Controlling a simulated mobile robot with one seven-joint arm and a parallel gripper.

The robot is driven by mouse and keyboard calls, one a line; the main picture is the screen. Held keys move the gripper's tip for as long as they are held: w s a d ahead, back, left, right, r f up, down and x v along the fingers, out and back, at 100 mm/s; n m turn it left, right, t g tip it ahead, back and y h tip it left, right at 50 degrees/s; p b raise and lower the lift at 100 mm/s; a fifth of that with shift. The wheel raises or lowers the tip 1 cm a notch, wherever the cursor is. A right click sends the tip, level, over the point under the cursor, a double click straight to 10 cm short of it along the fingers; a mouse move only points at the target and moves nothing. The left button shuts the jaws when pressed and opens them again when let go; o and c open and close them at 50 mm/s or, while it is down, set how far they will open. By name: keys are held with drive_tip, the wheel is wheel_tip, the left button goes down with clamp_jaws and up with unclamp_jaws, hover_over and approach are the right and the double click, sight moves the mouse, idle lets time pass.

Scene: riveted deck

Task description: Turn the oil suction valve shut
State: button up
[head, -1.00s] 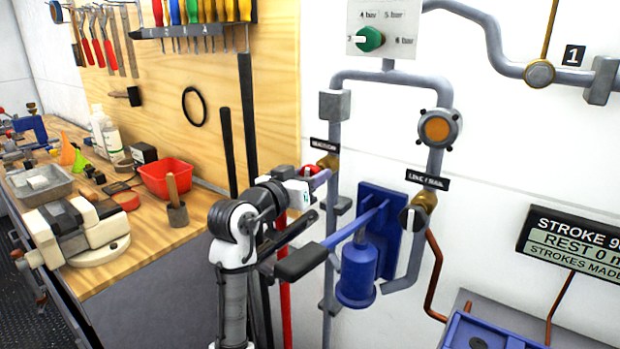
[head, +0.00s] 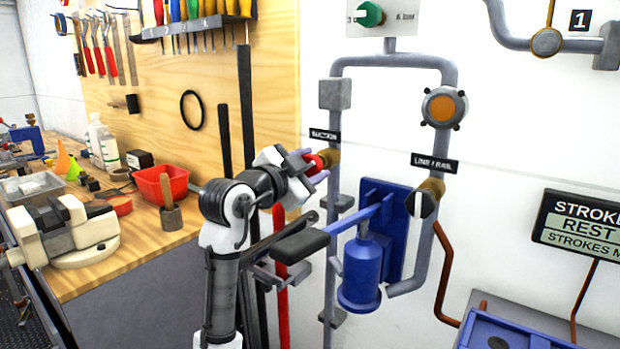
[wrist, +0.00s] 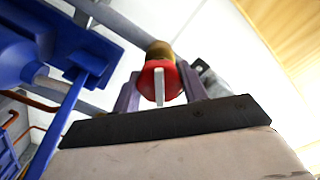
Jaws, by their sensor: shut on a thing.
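The oil suction valve has a red knob (head: 313,163) on a brass body (head: 330,158), just below the label reading "SUCTION" (head: 325,136) on the left pipe. My gripper (head: 306,166) is at the knob, with its fingers around it. In the wrist view, the red knob (wrist: 160,83) with a pale bar across its face sits between my two purple-grey fingers (wrist: 158,92), and the brass body (wrist: 159,50) shows behind it. The pale bar is close to upright in that view. The far side of the knob is hidden.
A blue hand pump (head: 361,275) with a dark-gripped lever (head: 298,247) stands just below and right of my arm. A black "LINE / RAIL" valve knob (head: 421,203) is on the right pipe. The workbench (head: 110,265) with a vise and red bin (head: 160,184) is at left.

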drive_tip(key=m+b, duration=0.2)
drive_tip(key=m, duration=0.1)
drive_tip(key=shift+f+m, duration=0.15)
drive_tip(key=shift+m, duration=0.25)
drive_tip(key=shift+m+b, duration=0.9)
drive_tip(key=shift+m, duration=0.9)
drive_tip(key=o, duration=1)
drive_tip(key=b+v, duration=0.1)
drive_tip(key=v, duration=1.3)
